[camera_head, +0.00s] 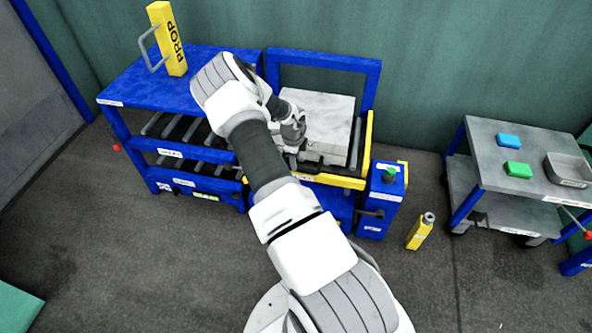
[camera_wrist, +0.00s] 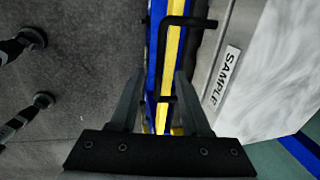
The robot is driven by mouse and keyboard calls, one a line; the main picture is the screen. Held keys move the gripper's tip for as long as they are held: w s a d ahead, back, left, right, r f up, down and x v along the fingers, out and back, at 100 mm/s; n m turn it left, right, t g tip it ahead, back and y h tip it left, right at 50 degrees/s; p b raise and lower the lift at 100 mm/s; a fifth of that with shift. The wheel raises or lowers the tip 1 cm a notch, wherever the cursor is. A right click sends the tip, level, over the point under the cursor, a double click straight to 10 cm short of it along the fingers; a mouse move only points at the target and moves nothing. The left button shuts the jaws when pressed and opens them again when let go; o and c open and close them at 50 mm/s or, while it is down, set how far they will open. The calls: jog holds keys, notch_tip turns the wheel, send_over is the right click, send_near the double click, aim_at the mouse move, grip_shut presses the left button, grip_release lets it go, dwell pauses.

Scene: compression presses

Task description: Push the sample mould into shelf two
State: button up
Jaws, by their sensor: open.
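The sample mould (camera_head: 325,112) is a pale marbled block with a grey front side. It rests on the yellow-edged table in the blue frame. In the wrist view, its marbled top (camera_wrist: 275,80) and SAMPLE label (camera_wrist: 225,72) are at the right. A black handle (camera_wrist: 185,20) stands out from its front. My gripper (camera_wrist: 158,80) is open, with the handle's bar appearing between its fingers; I cannot tell if they touch. In the head view my gripper is at the mould's front, with its fingertips hidden. The shelves (camera_head: 205,155), with dark rollers, are in the blue rack to the left.
A yellow PROP block (camera_head: 167,40) stands on the blue rack's top (camera_head: 125,92). A blue post (camera_head: 380,212) with a green knob stands right of the table. A yellow bottle-like item (camera_head: 418,235) is on the floor. A grey cart (camera_head: 485,150) stands at the right. Front floor is clear.

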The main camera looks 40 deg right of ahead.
jog(key=f, duration=0.3)
jog(key=f+b, duration=0.1)
jog(key=shift+w+d+f, duration=0.3)
jog(key=shift+d+f, duration=0.1)
grip_shut()
dwell(1.1)
